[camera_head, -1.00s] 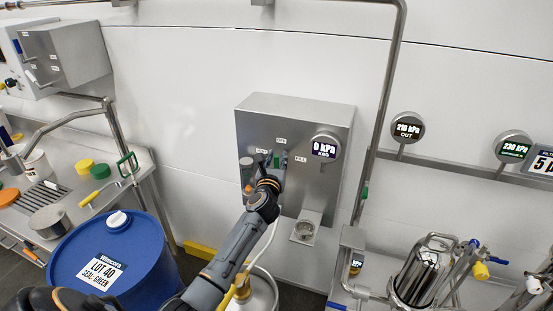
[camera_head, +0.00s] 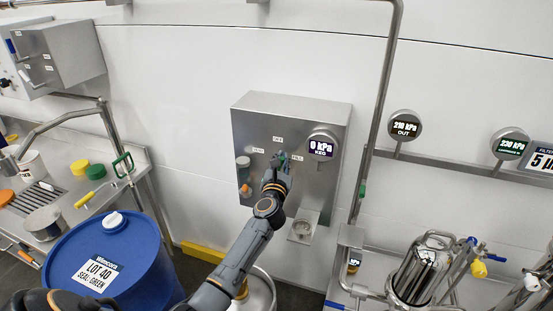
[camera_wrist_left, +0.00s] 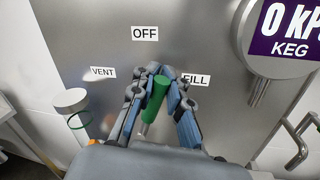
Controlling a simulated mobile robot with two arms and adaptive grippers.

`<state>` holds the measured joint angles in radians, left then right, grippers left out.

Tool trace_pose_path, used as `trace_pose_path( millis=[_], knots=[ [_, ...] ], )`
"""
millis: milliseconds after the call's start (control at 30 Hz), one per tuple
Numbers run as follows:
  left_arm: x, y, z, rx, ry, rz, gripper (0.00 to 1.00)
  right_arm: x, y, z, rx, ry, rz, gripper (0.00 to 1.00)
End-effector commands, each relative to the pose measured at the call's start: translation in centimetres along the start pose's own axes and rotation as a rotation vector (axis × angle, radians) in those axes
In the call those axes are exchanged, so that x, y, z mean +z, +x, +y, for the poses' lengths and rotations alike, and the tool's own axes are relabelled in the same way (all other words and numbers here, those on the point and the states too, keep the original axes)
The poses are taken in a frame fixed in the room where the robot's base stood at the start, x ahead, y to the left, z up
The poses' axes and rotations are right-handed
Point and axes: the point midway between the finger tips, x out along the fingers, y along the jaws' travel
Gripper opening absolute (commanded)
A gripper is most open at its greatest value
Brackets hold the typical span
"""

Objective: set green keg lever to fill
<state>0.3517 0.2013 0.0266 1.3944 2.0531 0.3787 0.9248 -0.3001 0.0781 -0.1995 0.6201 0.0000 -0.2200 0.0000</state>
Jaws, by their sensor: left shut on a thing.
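The green keg lever (camera_wrist_left: 156,95) sits on a grey steel panel (camera_head: 252,126). In the wrist view it points up and leans a little right, its tip between the OFF label (camera_wrist_left: 145,33) and the FILL label (camera_wrist_left: 196,79). The VENT label (camera_wrist_left: 103,72) is to its left. My left gripper (camera_wrist_left: 160,85) is shut on the lever, one finger on each side. In the head view the left gripper (camera_head: 279,168) covers much of the lever. My right gripper is not in view.
A round keg gauge (camera_head: 322,145) reading 0 kPa is close to the gripper's right. A cup-like fitting (camera_head: 301,229) sticks out below the panel. A vertical pipe (camera_head: 378,120) stands to the right. A blue drum (camera_head: 135,262) stands at lower left.

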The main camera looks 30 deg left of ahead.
Motion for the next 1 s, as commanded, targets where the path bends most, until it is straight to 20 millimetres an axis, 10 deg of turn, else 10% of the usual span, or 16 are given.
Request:
trace_pose_path(
  millis=[1000],
  knots=[
    [-1.9,-1.1,-4.5,-0.010,0.486,-0.086,0.00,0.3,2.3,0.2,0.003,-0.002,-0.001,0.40]
  ],
)
